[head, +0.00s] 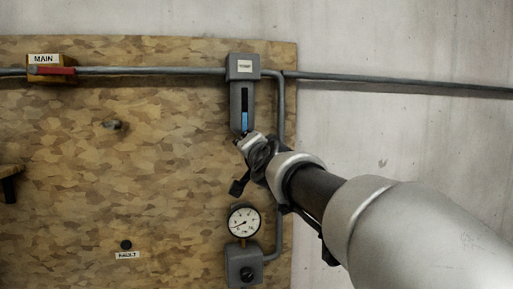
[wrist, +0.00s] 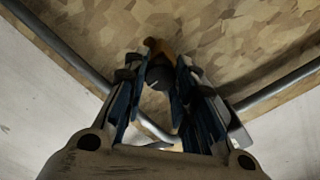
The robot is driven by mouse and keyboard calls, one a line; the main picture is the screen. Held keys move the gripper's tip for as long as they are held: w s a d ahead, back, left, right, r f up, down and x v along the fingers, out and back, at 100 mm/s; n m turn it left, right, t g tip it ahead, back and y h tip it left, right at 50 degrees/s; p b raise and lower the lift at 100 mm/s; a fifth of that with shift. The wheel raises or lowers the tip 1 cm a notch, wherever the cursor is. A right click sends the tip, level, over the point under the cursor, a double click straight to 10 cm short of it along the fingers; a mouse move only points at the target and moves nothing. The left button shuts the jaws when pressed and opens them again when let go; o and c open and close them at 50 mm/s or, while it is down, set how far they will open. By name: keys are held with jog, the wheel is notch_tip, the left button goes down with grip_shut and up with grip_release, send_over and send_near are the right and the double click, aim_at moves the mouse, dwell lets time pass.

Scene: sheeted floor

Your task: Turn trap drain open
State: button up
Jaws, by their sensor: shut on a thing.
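The trap (head: 243,69) is a grey labelled housing on the pipe near the board's right edge. Its narrow sight window (head: 245,121) shows blue in the lower part and dark above. My gripper (head: 242,141) reaches up from the lower right to the underside of the trap. In the wrist view, my gripper (wrist: 158,68) has its fingers on both sides of a dark round drain knob (wrist: 158,76) with a light mark, and is shut on it. An orange-brown piece (wrist: 156,46) shows just beyond the knob. In the head view my gripper hides the drain knob.
A yellow MAIN valve (head: 45,76) with a red handle sits on the pipe at upper left. A round gauge (head: 243,222) on a grey box (head: 243,267) is below my gripper. A vertical pipe (head: 281,110) runs close to the trap's right.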

dwell(0.4)
jog(key=o, duration=1.1)
jog(key=shift+s, duration=0.1)
jog(key=v, duration=1.2)
jog(key=s+d+f+n+g+h+b, duration=0.1)
jog(key=s+d+f+g, duration=0.3)
jog(key=s+f, duration=0.6)
jog(key=s+d+f+n+g+h+b, duration=0.1)
jog(key=s+d+f+n+g+h, duration=0.1)
jog(key=s+d+f, duration=0.4)
jog(key=s+d+f+n+g+h+b, duration=0.1)
jog(key=s+d+f+n+g, duration=0.3)
jog(key=s+f, duration=1.1)
jog(key=shift+s+d+f+g+h, duration=0.15)
jog(key=shift+d+f+g, duration=0.25)
jog(key=shift+f, duration=0.8)
jog(key=shift+w+d+f+g+h, duration=0.1)
jog(key=shift+d+f+g+h, duration=0.15)
jog(key=shift+f+g, duration=0.65)
jog(key=shift+s+d+f+g+h, duration=0.1)
jog(key=shift+d+f, duration=0.25)
jog(key=shift+f, duration=1.15)
